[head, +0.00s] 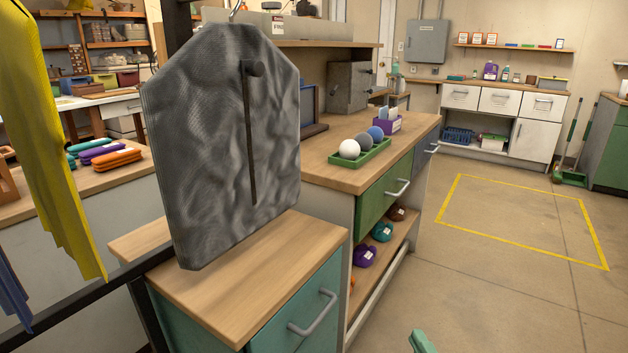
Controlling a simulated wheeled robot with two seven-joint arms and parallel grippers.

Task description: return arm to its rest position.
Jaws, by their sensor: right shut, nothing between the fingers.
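Only a small teal tip of my right gripper (422,342) shows at the bottom edge, right of the teal cabinet and over the bare floor. It is shut and touches nothing that I can see; the rest of it is out of the picture. My left gripper is not in view.
A large grey ridged piece (200,140) hangs in front of a wood-topped teal cabinet (300,318). Yellow cloth (45,130) hangs at the left. A counter holds a green tray (361,153) of balls. The floor inside the yellow outline (527,266) is clear.

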